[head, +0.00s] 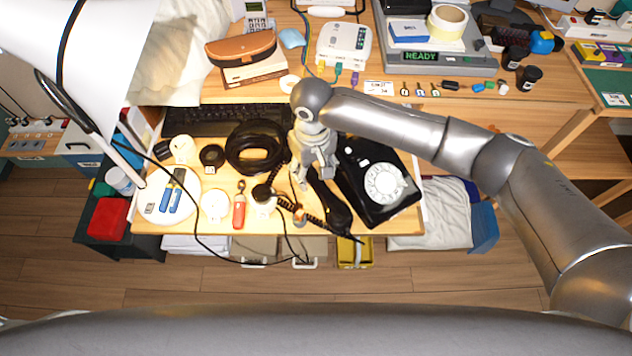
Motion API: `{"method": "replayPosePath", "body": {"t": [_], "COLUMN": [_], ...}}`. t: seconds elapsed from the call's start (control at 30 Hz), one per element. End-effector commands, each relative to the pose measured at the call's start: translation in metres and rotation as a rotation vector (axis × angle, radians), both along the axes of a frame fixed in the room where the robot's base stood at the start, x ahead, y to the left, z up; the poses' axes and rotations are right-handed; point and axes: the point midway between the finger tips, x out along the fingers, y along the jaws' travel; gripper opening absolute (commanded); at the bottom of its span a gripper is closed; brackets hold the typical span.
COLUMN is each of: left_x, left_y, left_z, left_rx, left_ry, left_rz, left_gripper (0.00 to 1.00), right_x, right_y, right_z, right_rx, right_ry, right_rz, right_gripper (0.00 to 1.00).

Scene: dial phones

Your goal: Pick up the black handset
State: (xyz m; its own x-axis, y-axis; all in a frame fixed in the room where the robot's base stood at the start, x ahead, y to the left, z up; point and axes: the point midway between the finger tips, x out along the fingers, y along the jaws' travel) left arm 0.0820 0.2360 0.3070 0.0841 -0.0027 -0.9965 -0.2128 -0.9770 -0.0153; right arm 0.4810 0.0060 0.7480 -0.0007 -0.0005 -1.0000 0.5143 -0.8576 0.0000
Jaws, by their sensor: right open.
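The black handset (330,207) lies slanting on the wooden desk, just left of the black dial phone (368,199) with its white dial. Its lower end is near the desk's front edge, and its upper end is partly hidden by my right gripper. My right gripper (315,176) points down over that upper end with its fingers apart. I cannot tell whether the fingers touch the handset. A black coiled cord (287,203) lies left of the handset. My left gripper is not in view.
Left of the gripper are a coiled black cable (240,160), a red-handled tool (239,210) and a round white tray (152,207). A dark keyboard (205,121) lies behind. Thin cables cross the desk's front edge. A white router (343,43) stands further back.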

Motion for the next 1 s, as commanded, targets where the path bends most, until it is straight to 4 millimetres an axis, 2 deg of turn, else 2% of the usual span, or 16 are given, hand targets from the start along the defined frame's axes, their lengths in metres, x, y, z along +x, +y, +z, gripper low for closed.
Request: {"method": "replayPosePath", "body": {"t": [0.33,0.47,0.67,1.0], "left_x": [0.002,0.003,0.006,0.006], "left_y": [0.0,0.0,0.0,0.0], "left_z": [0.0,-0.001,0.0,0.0], "left_rx": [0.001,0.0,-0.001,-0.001], "left_ry": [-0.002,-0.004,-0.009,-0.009], "left_rz": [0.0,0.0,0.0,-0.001], "left_gripper": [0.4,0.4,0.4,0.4], "right_x": [0.0,0.0,0.0,0.0], "right_y": [-0.007,-0.006,-0.006,-0.006], "right_z": [-0.045,-0.053,-0.053,-0.053], "right_rx": [-0.001,0.001,0.002,0.002], "right_ry": [0.001,-0.002,-0.001,-0.001], "right_rz": [0.0,0.001,0.001,0.0], "right_gripper": [0.54,0.54,0.54,0.11]}}
